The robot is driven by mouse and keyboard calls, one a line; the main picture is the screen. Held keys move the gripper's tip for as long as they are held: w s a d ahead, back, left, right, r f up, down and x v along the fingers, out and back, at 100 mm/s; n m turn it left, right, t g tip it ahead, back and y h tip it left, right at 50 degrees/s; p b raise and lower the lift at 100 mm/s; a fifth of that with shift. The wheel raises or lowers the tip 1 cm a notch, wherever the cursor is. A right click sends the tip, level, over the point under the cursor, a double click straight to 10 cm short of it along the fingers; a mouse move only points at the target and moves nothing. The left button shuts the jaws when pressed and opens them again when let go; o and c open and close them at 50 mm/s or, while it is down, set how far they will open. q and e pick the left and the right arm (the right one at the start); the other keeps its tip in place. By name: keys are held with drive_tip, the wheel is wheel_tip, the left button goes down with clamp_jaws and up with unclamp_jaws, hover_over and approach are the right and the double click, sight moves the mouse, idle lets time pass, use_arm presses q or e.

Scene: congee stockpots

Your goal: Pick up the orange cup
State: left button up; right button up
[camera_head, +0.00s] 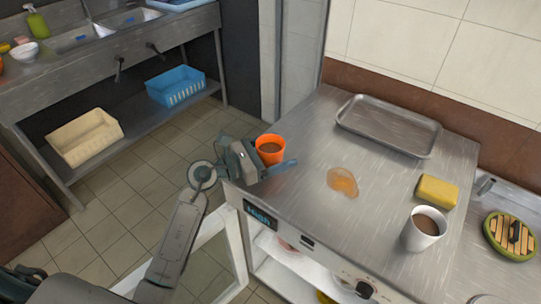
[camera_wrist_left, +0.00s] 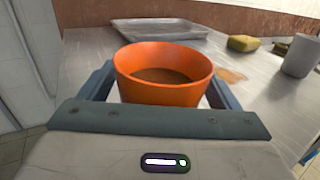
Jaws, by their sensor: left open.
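The orange cup (camera_head: 270,148) stands upright near the left corner of the steel counter in the head view, with brown liquid inside. In the left wrist view the orange cup (camera_wrist_left: 163,92) fills the middle, between the two fingers. My left gripper (camera_head: 271,166) is open, with one finger on each side of the cup. I cannot tell whether the fingers touch it. The cup's lower part is hidden behind the gripper in the head view. My right gripper is not in view.
On the steel counter (camera_head: 300,215) are a brown spill (camera_head: 342,182), a metal tray (camera_head: 388,126), a yellow sponge (camera_head: 437,191) and a white cup (camera_head: 424,229) of brown liquid. A round striped item (camera_head: 511,236) lies far right. The sink unit (camera_head: 110,50) is across the floor.

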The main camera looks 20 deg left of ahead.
sight(277, 140)
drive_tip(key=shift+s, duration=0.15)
use_arm(q)
drive_tip(key=c, duration=1.1)
drive_tip(key=shift+c, duration=0.3)
drive_tip(key=shift+r, duration=0.15)
